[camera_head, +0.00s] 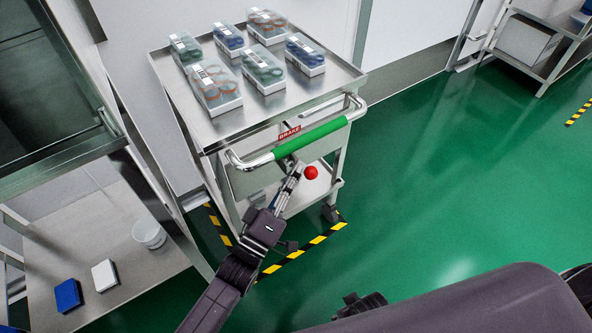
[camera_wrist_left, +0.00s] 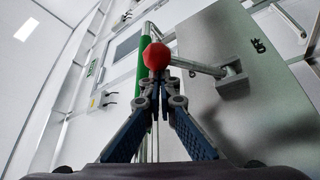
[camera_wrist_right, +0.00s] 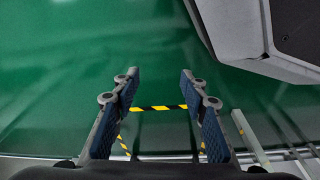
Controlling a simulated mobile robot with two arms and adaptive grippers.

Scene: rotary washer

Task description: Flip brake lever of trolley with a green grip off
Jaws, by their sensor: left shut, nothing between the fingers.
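The trolley (camera_head: 222,128) has a green grip (camera_head: 312,138) on its handle and a red BRAKE label (camera_head: 289,133). The brake lever's red knob (camera_head: 311,172) sits below the grip. In the left wrist view the knob (camera_wrist_left: 157,55) ends a metal rod (camera_wrist_left: 200,68) that runs right to a bracket on the trolley panel. My left gripper (camera_head: 293,174) is shut and empty, just left of the knob in the head view. In the left wrist view its fingertips (camera_wrist_left: 160,84) are just below the knob; contact cannot be told. My right gripper (camera_wrist_right: 160,78) is open and empty above the floor.
Several clear boxes of parts (camera_head: 262,68) stand on the trolley top. A side bench (camera_head: 115,270) at left holds a white cup (camera_head: 149,234) and small boxes. Yellow-black tape (camera_head: 300,250) marks the floor. Green floor (camera_head: 440,170) to the right is free.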

